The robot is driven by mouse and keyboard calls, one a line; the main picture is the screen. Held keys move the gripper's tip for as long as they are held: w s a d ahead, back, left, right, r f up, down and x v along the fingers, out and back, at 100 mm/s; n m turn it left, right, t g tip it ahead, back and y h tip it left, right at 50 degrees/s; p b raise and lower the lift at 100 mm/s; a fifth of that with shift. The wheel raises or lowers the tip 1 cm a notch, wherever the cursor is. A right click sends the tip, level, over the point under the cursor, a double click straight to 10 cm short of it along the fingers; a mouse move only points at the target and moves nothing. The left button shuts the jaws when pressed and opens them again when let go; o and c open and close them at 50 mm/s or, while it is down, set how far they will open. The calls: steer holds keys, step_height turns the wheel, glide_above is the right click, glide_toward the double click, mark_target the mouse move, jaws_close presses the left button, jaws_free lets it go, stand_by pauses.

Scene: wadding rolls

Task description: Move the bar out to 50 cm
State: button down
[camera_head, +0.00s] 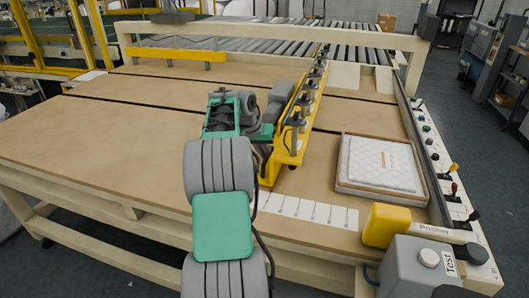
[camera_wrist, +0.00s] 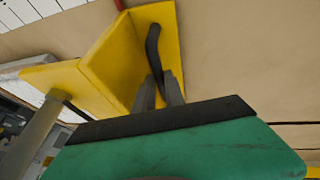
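The yellow bar (camera_head: 298,122) lies lengthwise on the tan table, running from front centre toward the back, with several grey posts along it. A white strip with marks (camera_head: 307,211) lies near the table's front edge; its numbers are too small to read. In the wrist view the bar's yellow end (camera_wrist: 110,62) fills the middle and carries a curved black handle (camera_wrist: 152,45). My gripper (camera_wrist: 162,78) has its two grey fingers close together, with the handle's near part between them. In the head view my arm hides the fingertips and part of the bar's left side.
A shallow tray (camera_head: 380,191) with white quilted wadding stands right of the bar. A control panel with levers (camera_head: 453,189), a yellow box (camera_head: 386,225) and a grey box (camera_head: 420,268) line the right. The table (camera_head: 90,133) left of my arm is clear.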

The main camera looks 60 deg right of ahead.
steer(key=c, duration=1.7)
jaws_free()
steer(key=v, duration=0.8)
steer(key=shift+p, duration=0.45)
steer(key=shift+f, duration=0.1)
